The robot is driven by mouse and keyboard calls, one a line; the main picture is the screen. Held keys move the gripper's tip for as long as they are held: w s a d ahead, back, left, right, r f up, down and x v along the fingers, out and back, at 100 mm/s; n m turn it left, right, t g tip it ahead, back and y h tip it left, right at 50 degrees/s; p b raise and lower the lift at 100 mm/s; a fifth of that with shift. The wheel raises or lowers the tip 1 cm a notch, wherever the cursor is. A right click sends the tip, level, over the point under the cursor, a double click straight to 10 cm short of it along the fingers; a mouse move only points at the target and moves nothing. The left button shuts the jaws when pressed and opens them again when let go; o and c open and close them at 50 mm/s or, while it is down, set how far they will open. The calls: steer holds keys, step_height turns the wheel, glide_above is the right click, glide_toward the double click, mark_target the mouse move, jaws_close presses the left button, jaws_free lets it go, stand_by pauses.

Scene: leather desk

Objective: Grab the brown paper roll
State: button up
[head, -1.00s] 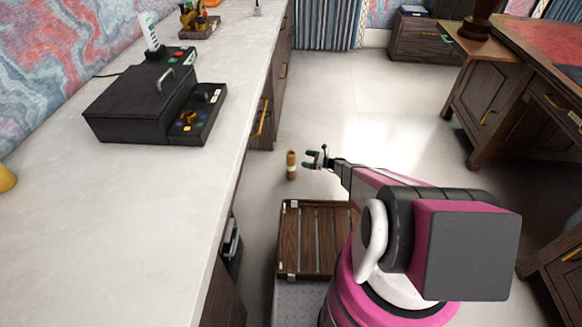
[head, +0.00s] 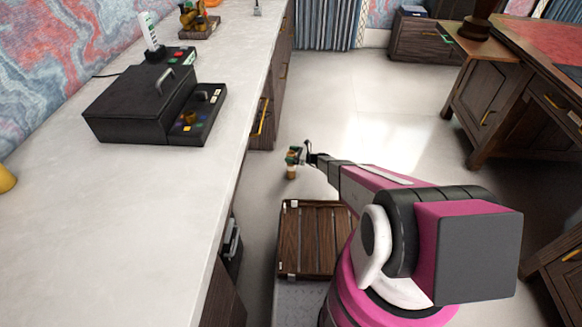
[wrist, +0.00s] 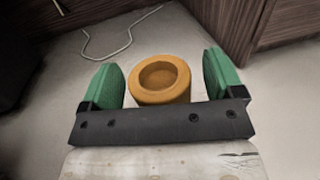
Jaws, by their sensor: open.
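The brown paper roll (head: 291,172) stands upright on the floor, just beyond the wooden slatted crate in the head view. In the wrist view the orange-brown roll (wrist: 160,82) shows its hollow round top. My gripper (head: 297,155) is at the upper part of the roll and partly covers it. In the wrist view my gripper (wrist: 165,82) is open, with one green finger pad on each side of the roll. A gap shows between the roll and each pad. The roll's lower part is hidden in the wrist view.
The slatted wooden crate (head: 316,238) stands near my base. A long white counter (head: 120,220) with dark cabinets runs along the left. A wooden desk (head: 520,95) stands at the right. A bent metal wire (wrist: 108,52) lies on the floor beyond the roll. The floor behind is mostly clear.

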steer(key=c, duration=1.4)
steer(key=shift+r, duration=0.15)
